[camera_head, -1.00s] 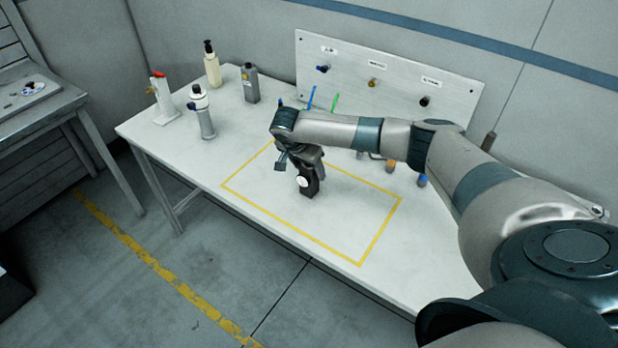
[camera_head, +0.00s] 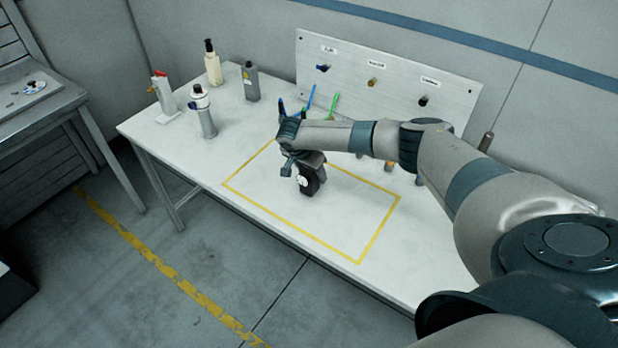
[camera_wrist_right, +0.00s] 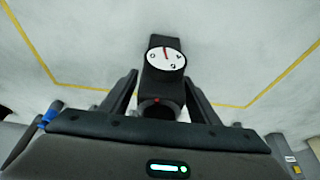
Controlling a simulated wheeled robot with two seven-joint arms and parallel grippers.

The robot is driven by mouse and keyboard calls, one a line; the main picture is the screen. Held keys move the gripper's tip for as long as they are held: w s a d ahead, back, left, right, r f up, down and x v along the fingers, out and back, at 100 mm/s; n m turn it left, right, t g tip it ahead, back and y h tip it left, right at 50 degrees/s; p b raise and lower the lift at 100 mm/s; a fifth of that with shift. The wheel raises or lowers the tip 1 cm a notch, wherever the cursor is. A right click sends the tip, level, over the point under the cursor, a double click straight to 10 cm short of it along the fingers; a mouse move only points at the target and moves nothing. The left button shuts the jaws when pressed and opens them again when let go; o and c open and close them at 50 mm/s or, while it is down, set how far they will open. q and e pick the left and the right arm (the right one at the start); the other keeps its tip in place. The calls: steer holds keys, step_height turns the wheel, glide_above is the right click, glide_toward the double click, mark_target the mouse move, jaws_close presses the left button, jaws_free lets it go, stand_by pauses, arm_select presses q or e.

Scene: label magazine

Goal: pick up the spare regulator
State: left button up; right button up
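The spare regulator appears to be the dark block with a round white dial (camera_head: 304,181) inside the yellow outline on the table. In the right wrist view its dial (camera_wrist_right: 165,59) has a red needle and faces the camera. My right gripper (camera_head: 298,160) is over it from above, hiding its upper part in the head view. In the wrist view the two fingers of that gripper (camera_wrist_right: 161,85) flank the dark body closely, one on each side. Whether they press on it I cannot tell. My left gripper is not in view.
A panel (camera_head: 375,55) with three labelled fittings stands along the back. A pump bottle (camera_head: 212,66), a grey bottle (camera_head: 250,82), a silver canister (camera_head: 205,115) and a red-topped stand (camera_head: 164,95) occupy the left end. Several tools stand behind my arm. The outlined area in front is clear.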

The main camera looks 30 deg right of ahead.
steer(key=c, duration=1.1)
steer(key=shift+c, duration=0.2)
steer(key=shift+r, duration=0.1)
steer(key=shift+r+b, duration=0.3)
steer(key=shift+r, duration=0.05)
step_height(320, 180, up, 3)
steer(key=shift+r+b, duration=0.1)
steer(key=shift+b, duration=0.75)
steer(key=s+d+r+b, duration=0.3)
steer(key=s+r, duration=0.4)
steer(key=s, duration=0.4)
steer(key=shift+d, duration=0.6)
steer(key=shift+w, duration=0.1)
